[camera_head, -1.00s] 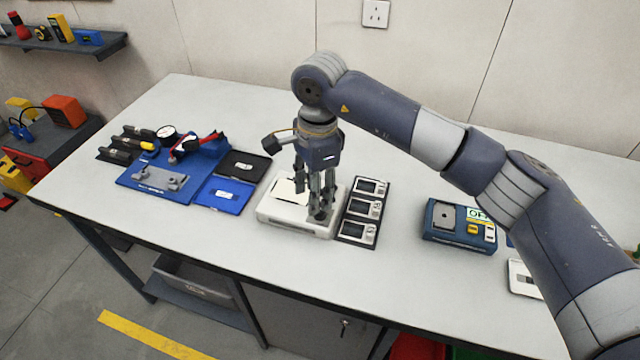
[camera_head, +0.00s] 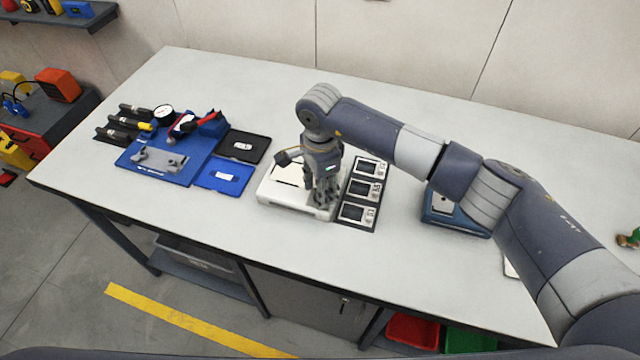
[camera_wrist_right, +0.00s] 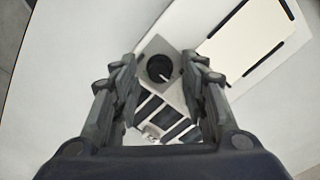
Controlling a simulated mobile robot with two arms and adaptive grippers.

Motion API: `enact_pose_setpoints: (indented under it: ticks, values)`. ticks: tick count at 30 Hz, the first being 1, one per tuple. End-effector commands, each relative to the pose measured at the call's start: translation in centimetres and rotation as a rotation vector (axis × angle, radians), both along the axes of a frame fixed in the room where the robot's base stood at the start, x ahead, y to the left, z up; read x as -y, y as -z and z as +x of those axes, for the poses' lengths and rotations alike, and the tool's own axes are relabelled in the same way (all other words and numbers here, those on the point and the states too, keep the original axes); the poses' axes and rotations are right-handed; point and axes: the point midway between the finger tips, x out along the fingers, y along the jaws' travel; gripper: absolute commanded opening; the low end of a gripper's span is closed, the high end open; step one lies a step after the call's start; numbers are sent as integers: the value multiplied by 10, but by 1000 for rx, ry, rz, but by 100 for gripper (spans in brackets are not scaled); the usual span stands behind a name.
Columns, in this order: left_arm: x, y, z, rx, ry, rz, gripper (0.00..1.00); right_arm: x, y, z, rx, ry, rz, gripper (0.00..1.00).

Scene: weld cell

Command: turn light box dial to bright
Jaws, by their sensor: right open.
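The light box (camera_head: 290,208) is a low white box with a pale panel on the bench, left of the tray of small devices. Its dial (camera_wrist_right: 160,70) is a round black knob with a white pointer mark on a grey plate, seen in the right wrist view beside the light box's panel (camera_wrist_right: 250,40). My right gripper (camera_head: 325,203) points down over the box's right end and hides the dial in the head view. In the wrist view its fingers (camera_wrist_right: 160,62) are open, with the dial between their tips. I cannot tell whether they touch it. My left gripper is not in view.
A black tray with three small screened devices (camera_head: 358,213) sits close to the right of the light box. A blue device (camera_head: 455,215) stands further right, partly behind my arm. Left are a blue tray (camera_head: 222,175), a black tray (camera_head: 243,145) and a blue fixture board (camera_head: 150,170). The front bench is clear.

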Motion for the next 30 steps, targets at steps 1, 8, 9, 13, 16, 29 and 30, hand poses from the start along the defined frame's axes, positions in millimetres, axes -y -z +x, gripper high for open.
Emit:
enact_pose_setpoints:
  ticks: [1,8,9,13,16,29,30]
  values:
    - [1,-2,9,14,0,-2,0,0,2,-1,-1,-1,0,40]
    - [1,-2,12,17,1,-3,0,0,4,0,0,-1,0,40]
    - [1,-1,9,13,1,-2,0,0,4,0,0,-1,0,40]
    - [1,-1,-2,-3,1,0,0,0,4,0,0,-1,0,15]
    - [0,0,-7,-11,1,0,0,0,4,0,0,-1,0,0]
    - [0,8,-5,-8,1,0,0,0,5,1,2,53,0,0]
    - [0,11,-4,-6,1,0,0,0,6,1,3,72,0,0]
